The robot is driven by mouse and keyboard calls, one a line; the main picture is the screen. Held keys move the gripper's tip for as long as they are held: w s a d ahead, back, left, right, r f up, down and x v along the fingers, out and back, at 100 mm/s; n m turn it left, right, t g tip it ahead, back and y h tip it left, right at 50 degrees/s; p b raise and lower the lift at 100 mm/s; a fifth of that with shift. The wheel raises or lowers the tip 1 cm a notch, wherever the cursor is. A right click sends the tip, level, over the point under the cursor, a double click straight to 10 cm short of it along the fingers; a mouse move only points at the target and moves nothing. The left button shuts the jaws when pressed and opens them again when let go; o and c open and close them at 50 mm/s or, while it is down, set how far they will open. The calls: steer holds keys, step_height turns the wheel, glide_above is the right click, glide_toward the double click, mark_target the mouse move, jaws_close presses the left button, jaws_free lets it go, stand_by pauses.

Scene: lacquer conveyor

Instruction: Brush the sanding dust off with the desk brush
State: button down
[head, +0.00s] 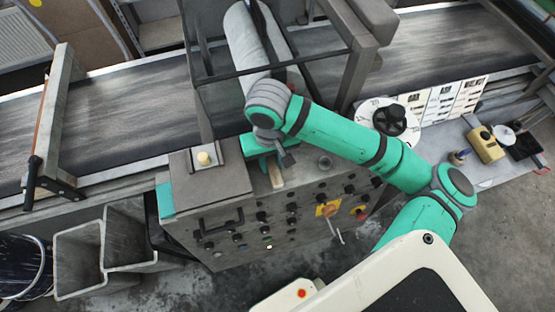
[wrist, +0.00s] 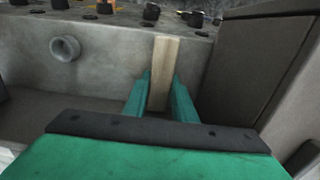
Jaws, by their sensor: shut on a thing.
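My gripper (head: 274,163) is over the top of the grey control cabinet, just in front of the conveyor. Its green fingers (wrist: 160,95) are shut on a pale wooden piece, which looks like the handle of the desk brush (wrist: 163,65). The wood also shows in the head view (head: 277,180). No bristles show in either view; the far end of the brush is hidden. Grey streaks and pale patches run along the dark conveyor belt (head: 110,115), but I cannot tell whether they are sanding dust.
The control cabinet (head: 232,222) has several knobs and a cream button (head: 204,158) on a raised box. A dark metal frame (head: 200,85) stands over the belt, around a grey roller (head: 250,40). A yellow device (head: 485,146) lies on the right-hand table. Grey bins (head: 78,260) stand at lower left.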

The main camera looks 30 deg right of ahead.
mark_target(298, 163)
steer(key=shift+a, duration=0.4)
steer(key=shift+d, duration=0.1)
steer(key=shift+s+d+f, duration=0.1)
steer(key=shift+s+d, duration=0.2)
steer(key=shift+d, duration=1.05)
steer(key=shift+s+d+r, duration=0.1)
steer(key=shift+s+d, duration=0.25)
steer(key=shift+d, duration=1.05)
steer(key=shift+s+d+f, duration=0.1)
steer(key=shift+s+d, duration=0.2)
steer(key=shift+d, duration=1.05)
steer(key=shift+w+a, duration=0.35)
steer(key=shift+a, duration=1.05)
steer(key=shift+w+a, duration=0.3)
steer(key=shift+a, duration=1.05)
steer(key=shift+w+a, duration=0.35)
steer(key=shift+a, duration=1.05)
steer(key=shift+d, duration=0.1)
steer(key=shift+s+d+r, duration=0.1)
steer(key=shift+s+d, duration=0.2)
steer(key=shift+d, duration=1.05)
steer(key=shift+s+d+r, duration=0.1)
steer(key=shift+s+d, duration=0.25)
steer(key=shift+d, duration=1)
steer(key=shift+s+d+r, duration=0.1)
steer(key=shift+s+d, duration=0.2)
steer(key=shift+d, duration=1.05)
step_height(298, 163, up, 12)
